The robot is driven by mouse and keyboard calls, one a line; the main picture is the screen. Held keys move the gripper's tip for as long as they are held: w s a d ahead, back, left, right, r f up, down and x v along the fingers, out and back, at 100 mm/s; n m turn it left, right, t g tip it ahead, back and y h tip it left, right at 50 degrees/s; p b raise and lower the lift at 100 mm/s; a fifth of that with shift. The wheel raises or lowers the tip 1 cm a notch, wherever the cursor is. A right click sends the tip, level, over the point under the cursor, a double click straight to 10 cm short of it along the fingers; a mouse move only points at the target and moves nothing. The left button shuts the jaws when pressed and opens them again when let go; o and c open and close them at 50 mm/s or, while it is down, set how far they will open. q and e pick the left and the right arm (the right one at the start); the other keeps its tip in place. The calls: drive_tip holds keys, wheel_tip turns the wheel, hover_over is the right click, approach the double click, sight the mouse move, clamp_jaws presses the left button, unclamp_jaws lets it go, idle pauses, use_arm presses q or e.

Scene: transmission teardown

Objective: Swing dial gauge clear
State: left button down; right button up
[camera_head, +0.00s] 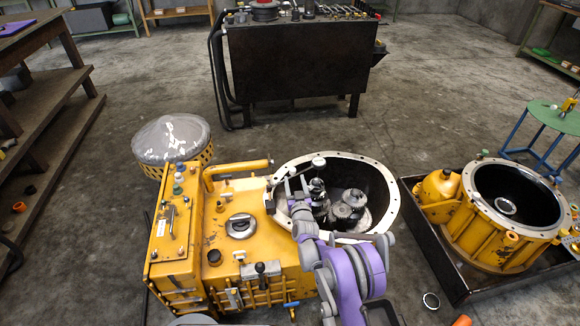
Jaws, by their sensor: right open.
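The yellow transmission housing (262,262) stands on the floor at the centre, its round open end with a pale bolted rim facing up. Gears (345,208) show inside the opening. A small round pale head on a thin rod, which looks like the dial gauge (318,162), sits over the far part of the opening. My right gripper (284,190) is open at the left side of the rim, close to the rod's lower end. I cannot tell whether it touches the rod. My purple right arm hides the near rim. My left gripper is out of view.
A second yellow housing (500,236) sits in a dark tray (437,262) at the right. A wrapped dome-topped item (172,140) stands behind left. A dark workbench (297,66) with tools is at the back, a green stool (552,117) far right.

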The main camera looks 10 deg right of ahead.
sight(292, 169)
drive_tip(key=w, duration=0.8)
drive_tip(key=shift+w+d+b, duration=0.2)
drive_tip(key=shift+w+b, duration=0.2)
clamp_jaws()
idle(1.0)
